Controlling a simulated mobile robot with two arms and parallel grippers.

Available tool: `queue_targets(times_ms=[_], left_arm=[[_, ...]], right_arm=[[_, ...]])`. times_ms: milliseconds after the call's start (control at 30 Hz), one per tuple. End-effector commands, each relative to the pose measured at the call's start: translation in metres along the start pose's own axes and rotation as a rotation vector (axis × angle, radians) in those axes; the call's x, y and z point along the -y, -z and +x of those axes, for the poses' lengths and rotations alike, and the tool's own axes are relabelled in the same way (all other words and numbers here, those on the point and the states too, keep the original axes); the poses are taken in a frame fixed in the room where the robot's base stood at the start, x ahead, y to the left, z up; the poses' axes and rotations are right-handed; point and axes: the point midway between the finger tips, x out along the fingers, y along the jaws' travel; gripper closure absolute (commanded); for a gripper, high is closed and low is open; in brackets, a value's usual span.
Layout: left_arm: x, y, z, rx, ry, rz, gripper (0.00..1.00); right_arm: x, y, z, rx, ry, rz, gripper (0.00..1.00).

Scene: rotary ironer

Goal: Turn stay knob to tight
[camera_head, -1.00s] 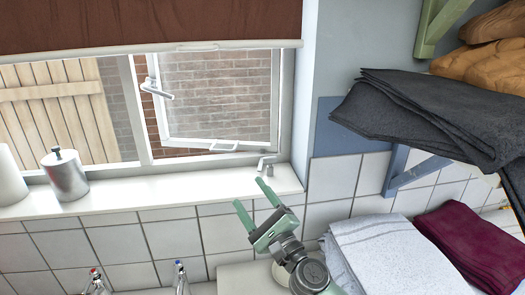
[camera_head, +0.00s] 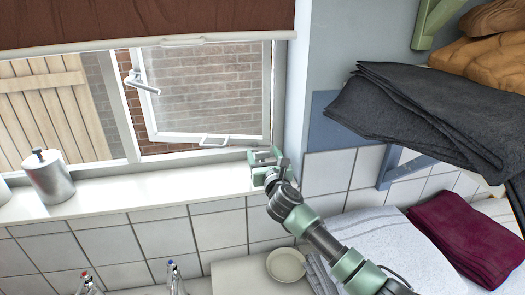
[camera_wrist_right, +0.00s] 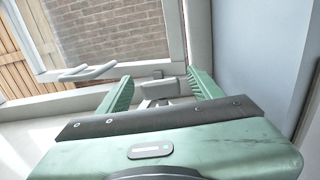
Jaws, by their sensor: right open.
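A small grey-white fitting, likely the stay knob (camera_wrist_right: 160,90), sits at the right corner of the window sill. In the right wrist view it lies between the two green fingers of my right gripper (camera_wrist_right: 161,77). In the head view my right gripper (camera_head: 258,165) is at that sill corner and mostly hides the fitting. The gripper is open, with gaps visible beside the fitting, so it does not clamp it. The knob's exact turn cannot be told. The window sash (camera_head: 205,85) stands ajar, with a white handle (camera_head: 217,141) on its lower rail. My left gripper is not in view.
A metal canister (camera_head: 48,178) stands on the sill (camera_head: 150,188) at left. The wall (camera_head: 330,60) closes off the right side of the corner. Dark folded cloth (camera_head: 420,115) overhangs at right, above white towels (camera_head: 400,255) and a maroon cloth (camera_head: 465,235).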

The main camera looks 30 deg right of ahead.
Motion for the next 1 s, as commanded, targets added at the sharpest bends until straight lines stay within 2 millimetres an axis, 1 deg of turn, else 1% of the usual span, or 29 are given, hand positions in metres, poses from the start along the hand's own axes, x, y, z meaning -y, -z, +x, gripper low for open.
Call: queue_targets(times_ms=[133,400,433,467,500,567,600,633,667,867,1000], left_arm=[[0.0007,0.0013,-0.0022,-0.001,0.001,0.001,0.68],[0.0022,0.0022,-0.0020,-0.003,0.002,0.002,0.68],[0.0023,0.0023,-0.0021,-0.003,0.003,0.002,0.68],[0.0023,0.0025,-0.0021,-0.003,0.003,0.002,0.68],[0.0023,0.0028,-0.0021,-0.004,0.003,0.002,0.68],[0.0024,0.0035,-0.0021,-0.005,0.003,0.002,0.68],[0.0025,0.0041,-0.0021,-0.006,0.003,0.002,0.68],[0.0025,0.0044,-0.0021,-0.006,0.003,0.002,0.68],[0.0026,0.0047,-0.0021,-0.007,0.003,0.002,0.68],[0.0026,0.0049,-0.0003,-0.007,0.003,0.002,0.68],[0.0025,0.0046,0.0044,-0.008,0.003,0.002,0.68]], right_arm=[[-0.0007,-0.0006,0.0087,0.000,-0.001,0.000,0.35],[-0.0006,0.0004,0.0101,0.000,-0.002,-0.001,0.35],[-0.0006,0.0004,0.0100,0.000,-0.002,-0.001,0.37],[-0.0006,0.0004,0.0100,0.000,-0.001,-0.001,0.46],[-0.0006,0.0004,0.0100,0.000,-0.001,-0.001,0.57],[-0.0006,0.0004,0.0099,0.000,-0.001,-0.001,0.73],[-0.0006,0.0004,0.0099,0.000,-0.001,-0.001,0.85],[-0.0005,0.0004,0.0099,0.000,-0.001,-0.001,0.93],[-0.0005,0.0004,0.0099,0.000,-0.001,-0.001,0.97],[-0.0012,0.0011,0.0097,0.000,0.011,0.000,0.97],[-0.0019,0.0025,0.0096,-0.001,0.053,0.003,0.97]])
